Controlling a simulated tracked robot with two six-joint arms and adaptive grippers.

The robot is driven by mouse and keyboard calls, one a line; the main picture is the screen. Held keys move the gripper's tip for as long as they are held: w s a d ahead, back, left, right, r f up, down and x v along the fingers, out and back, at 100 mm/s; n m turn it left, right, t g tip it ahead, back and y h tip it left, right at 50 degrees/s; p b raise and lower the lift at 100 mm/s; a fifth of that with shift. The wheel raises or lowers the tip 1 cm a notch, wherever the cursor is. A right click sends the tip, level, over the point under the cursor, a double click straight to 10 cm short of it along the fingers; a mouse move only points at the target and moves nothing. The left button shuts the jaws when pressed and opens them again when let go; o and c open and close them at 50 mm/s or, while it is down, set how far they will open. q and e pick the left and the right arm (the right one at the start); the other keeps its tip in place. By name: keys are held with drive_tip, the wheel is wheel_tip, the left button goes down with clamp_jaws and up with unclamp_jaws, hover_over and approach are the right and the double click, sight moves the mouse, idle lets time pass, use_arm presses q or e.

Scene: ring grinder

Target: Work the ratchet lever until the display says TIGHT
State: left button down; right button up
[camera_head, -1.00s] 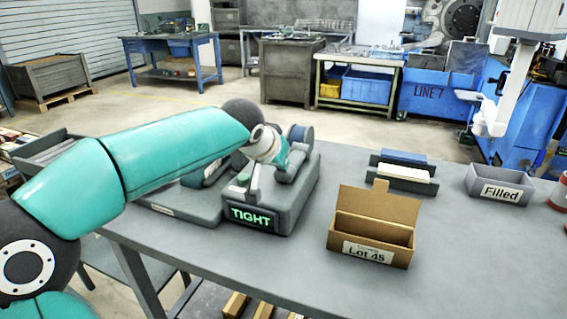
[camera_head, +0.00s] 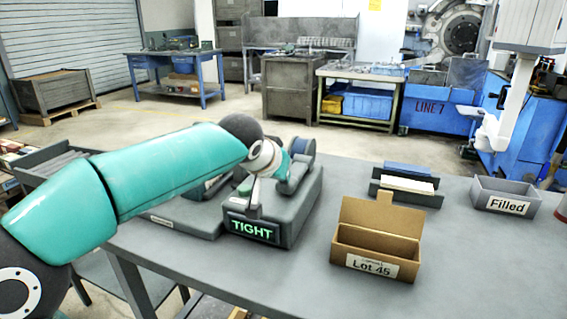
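The grey ring grinder fixture (camera_head: 297,208) stands on the grey table, left of centre. Its display (camera_head: 251,228) reads TIGHT in green letters. A green button (camera_head: 244,190) sits on top behind the display, and a dark blue round part (camera_head: 302,141) is at the back. My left arm comes in from the left, and its wrist is over the fixture. The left gripper's fingers are hidden behind the wrist, so I cannot tell whether they hold anything. The ratchet lever cannot be made out clearly there. My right gripper is not in view.
A grey bin marked Filled (camera_head: 506,206) is at the right. The table between fixture and box is clear.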

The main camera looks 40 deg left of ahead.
use_arm(q)
drive_tip(key=s+d+r+p, duration=0.1)
drive_tip(key=s+r+p, duration=0.1)
drive_tip(key=s+r, duration=0.5)
wheel_tip(320, 180, up, 4)
drive_tip(key=shift+d+f+p, duration=0.1)
drive_tip(key=shift+d+p, duration=0.25)
drive_tip(key=shift+p, duration=0.05)
idle(1.7)
